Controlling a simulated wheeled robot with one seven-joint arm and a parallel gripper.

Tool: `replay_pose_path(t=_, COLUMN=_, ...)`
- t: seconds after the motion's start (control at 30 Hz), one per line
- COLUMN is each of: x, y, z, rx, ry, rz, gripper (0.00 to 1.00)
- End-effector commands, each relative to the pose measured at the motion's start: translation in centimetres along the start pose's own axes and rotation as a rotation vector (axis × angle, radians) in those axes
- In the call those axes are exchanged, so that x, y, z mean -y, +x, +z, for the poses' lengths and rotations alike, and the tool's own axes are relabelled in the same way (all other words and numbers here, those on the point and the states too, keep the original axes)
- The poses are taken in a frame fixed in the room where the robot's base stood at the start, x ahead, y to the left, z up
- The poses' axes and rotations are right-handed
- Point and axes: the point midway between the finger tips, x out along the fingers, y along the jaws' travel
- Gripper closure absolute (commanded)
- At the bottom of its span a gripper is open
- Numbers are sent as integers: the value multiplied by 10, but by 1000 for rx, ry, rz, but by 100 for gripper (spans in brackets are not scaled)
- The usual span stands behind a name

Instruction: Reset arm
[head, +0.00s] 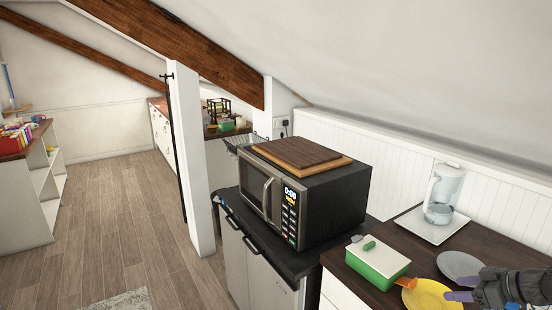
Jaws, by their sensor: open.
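My gripper (461,289) is at the lower right of the head view, its fingers pointing left. It is open, with nothing visible between the fingers. It hangs over or just above the yellow plate (428,297) at the front of the dark wooden counter (404,232). Part of my arm is cut off by the right edge of the view. A grey plate (458,263) lies behind the gripper, partly covered by it.
A green and white lidded box (378,264) stands left of the plates, with an orange utensil (407,282) beside it. A clear pitcher appliance (442,195) stands at the back. A microwave (300,195) with wooden boards (300,152) on top is to the left. The wooden floor (110,230) is open further left.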

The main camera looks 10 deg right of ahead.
Motion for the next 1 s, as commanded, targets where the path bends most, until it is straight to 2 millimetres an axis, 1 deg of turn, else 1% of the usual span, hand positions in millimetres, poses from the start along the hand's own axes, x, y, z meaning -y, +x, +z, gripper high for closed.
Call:
replay_pose_path(t=0.03, x=11, y=20, z=-8, rx=40, ry=5, rz=-34, gripper=38)
replay_pose_path(t=0.1, x=28, y=45, z=-15, rx=100, ry=25, rz=-74, gripper=38)
replay_pose_path(t=0.17, x=43, y=66, z=-19, rx=157, ry=45, rz=-102, gripper=38)
replay_pose_path(t=0.2, x=54, y=79, z=-21, rx=194, ry=57, rz=-119, gripper=38)
replay_pose_path(t=0.3, x=81, y=107, z=-26, rx=287, ry=85, rz=-148, gripper=38)
replay_pose_path(t=0.4, x=108, y=128, z=-30, rx=377, ry=107, rz=-160, gripper=38)
replay_pose_path(t=0.53, x=142, y=148, z=-32, rx=485, ry=133, rz=-157, gripper=38)
replay_pose_path(t=0.7, x=183, y=163, z=-35, rx=607, ry=158, rz=-120, gripper=38)
replay_pose_path(t=0.87, x=219, y=168, z=-38, rx=693, ry=175, rz=-59, gripper=38)
replay_pose_path(t=1.0, x=248, y=166, z=-42, rx=743, ry=190, rz=6, gripper=38)
